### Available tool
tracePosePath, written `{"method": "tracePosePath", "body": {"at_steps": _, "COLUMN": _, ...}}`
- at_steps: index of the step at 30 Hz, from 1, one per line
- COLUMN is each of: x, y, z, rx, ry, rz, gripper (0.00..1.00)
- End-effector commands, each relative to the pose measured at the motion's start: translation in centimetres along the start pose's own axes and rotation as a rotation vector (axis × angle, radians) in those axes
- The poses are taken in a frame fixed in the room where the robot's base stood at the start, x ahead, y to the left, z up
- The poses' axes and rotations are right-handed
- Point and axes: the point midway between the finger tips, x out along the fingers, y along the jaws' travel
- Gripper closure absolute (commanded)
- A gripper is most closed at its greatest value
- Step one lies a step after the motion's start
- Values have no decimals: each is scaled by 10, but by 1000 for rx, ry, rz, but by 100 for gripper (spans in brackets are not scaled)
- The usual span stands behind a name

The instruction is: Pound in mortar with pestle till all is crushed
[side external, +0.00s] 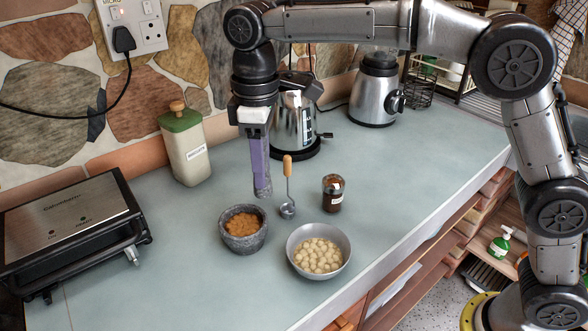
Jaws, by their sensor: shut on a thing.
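The grey stone mortar (244,245) stands on the counter and holds orange-brown, coarse-looking contents (243,224). My gripper (258,148) points down and is shut on the pestle (263,189), whose grey lower end shows below the purple part. The pestle is roughly upright. It appears above and behind the mortar, a little to its right, outside the bowl. The gripper hides the pestle's upper part. How finely the contents are crushed is too small to tell.
A metal bowl of pale pieces (318,277) stands right of the mortar. Behind it are a small ladle (288,209) and a spice jar (333,201). A kettle (293,125), green-topped canister (186,155), blender (374,95) and grill (70,228) stand around. The right counter is clear.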

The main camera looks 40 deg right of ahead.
Motion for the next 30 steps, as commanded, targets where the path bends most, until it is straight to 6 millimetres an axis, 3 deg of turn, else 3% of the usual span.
{"method": "tracePosePath", "body": {"at_steps": 3, "x": 16, "y": 8, "z": -26, "rx": 0, "ry": -1, "rz": 0, "gripper": 100}}
{"method": "tracePosePath", "body": {"at_steps": 10, "x": 47, "y": 15, "z": -50, "rx": 0, "ry": 0, "rz": 0, "gripper": 100}}
{"method": "tracePosePath", "body": {"at_steps": 30, "x": 91, "y": 15, "z": -50, "rx": 0, "ry": 1, "rz": 0, "gripper": 100}}
